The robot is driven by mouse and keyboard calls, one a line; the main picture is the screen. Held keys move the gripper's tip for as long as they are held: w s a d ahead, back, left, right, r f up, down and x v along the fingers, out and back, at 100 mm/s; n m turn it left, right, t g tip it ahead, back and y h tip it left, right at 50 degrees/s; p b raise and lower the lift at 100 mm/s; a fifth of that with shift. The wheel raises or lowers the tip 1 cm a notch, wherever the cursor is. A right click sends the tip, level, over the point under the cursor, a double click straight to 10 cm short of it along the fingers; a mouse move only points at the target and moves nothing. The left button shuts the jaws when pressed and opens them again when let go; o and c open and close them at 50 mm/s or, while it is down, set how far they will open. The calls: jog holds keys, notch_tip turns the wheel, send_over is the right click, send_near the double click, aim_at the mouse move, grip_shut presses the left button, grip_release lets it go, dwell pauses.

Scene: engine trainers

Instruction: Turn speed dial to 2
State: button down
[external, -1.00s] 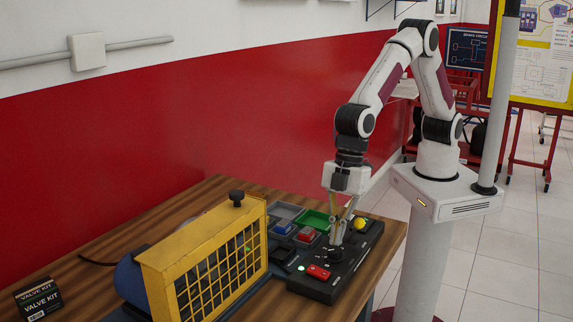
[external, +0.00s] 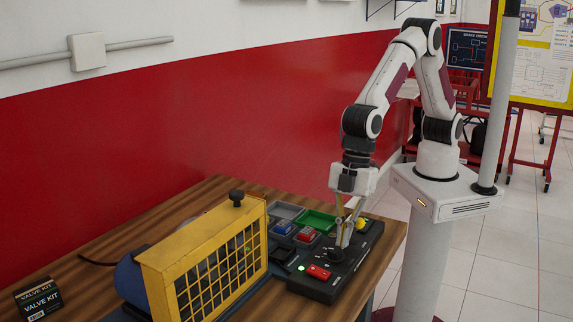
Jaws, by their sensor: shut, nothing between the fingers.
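The black control panel (external: 318,290) lies on the right part of the wooden table. A dark, dial-like part (external: 336,254) sits on it, just left of my fingertips and partly hidden by them; I cannot read its setting. My gripper (external: 343,246) points down over the panel, its fingers shut with nothing seen between them. The tips are at or just above the panel, close beside the dial; whether they touch it I cannot tell.
A yellow caged guard (external: 155,270) stands left. A valve kit box (external: 38,300) lies far left.

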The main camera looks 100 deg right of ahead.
jog(key=shift+s+a, duration=0.15)
jog(key=shift+a, duration=0.2)
dwell(0.7)
jog(key=shift+s, duration=0.2)
jog(key=shift+s+d, duration=0.15)
jog(key=shift+s, duration=0.05)
dwell(0.3)
jog(key=shift+r, duration=0.1)
jog(key=shift+r, duration=2.95)
jog(key=shift+d, duration=0.1)
jog(key=shift+w+d+r, duration=0.25)
jog(key=shift+w+d, duration=0.05)
jog(key=shift+w, duration=0.15)
jog(key=shift+w+d+r, duration=0.2)
jog(key=shift+w+d, duration=0.1)
jog(key=shift+w, duration=0.15)
